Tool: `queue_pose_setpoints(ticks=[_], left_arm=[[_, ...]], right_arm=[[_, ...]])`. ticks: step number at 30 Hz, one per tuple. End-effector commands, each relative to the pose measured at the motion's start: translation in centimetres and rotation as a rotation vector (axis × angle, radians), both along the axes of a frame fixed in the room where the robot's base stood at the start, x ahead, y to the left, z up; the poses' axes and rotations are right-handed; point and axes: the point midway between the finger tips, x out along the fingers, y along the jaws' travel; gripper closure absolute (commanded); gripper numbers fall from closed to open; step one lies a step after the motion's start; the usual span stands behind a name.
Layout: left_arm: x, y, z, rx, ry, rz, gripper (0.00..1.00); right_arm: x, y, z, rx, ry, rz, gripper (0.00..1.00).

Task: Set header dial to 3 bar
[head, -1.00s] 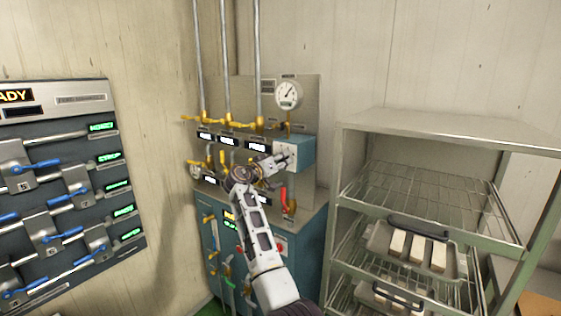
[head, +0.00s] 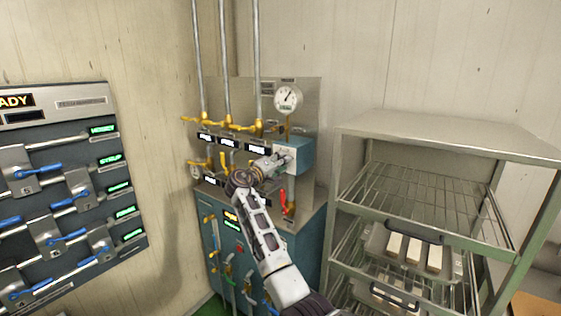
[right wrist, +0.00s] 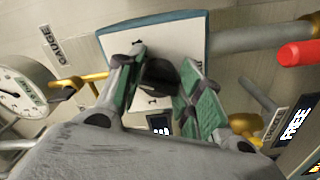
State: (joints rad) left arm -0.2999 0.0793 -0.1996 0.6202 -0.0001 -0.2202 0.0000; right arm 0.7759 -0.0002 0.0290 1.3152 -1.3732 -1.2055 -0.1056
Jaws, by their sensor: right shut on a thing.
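The header dial is a dark knob (right wrist: 160,78) on the white face of a blue-edged box (head: 295,155). Printed marks show on that face, but I cannot read the dial's setting. My right gripper (head: 281,160) reaches up to the box face. In the right wrist view its green-padded fingers (right wrist: 160,88) are either side of the knob, shut on it. In the head view the gripper covers the knob. A round white pressure gauge (head: 288,97) stands above the box; its needle shows, but the numbers are too small. My left gripper is out of view.
Yellow valves (head: 245,125) and pipes run beside the box. A red handle (head: 283,199) hangs below it. A metal rack (head: 440,130) with trays stands close on the right. A panel with blue levers (head: 60,190) is on the left wall.

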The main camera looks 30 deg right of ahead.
Motion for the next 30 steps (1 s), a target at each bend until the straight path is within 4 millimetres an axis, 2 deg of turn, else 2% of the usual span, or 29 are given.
queue_pose_setpoints(ticks=[18,19,23,24,30], left_arm=[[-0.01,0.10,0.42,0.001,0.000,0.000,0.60],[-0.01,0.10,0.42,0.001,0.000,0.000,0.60],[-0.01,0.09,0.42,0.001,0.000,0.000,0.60],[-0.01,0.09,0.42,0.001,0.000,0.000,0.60],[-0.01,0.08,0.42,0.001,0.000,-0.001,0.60]], right_arm=[[0.05,0.09,0.06,-0.026,0.059,0.003,0.87],[0.06,0.08,0.06,-0.025,0.058,0.003,0.62],[0.04,0.07,0.05,-0.025,0.058,0.002,0.45],[0.03,0.06,0.05,-0.025,0.058,0.002,0.43],[0.02,0.04,0.04,-0.024,0.058,0.001,0.43]])
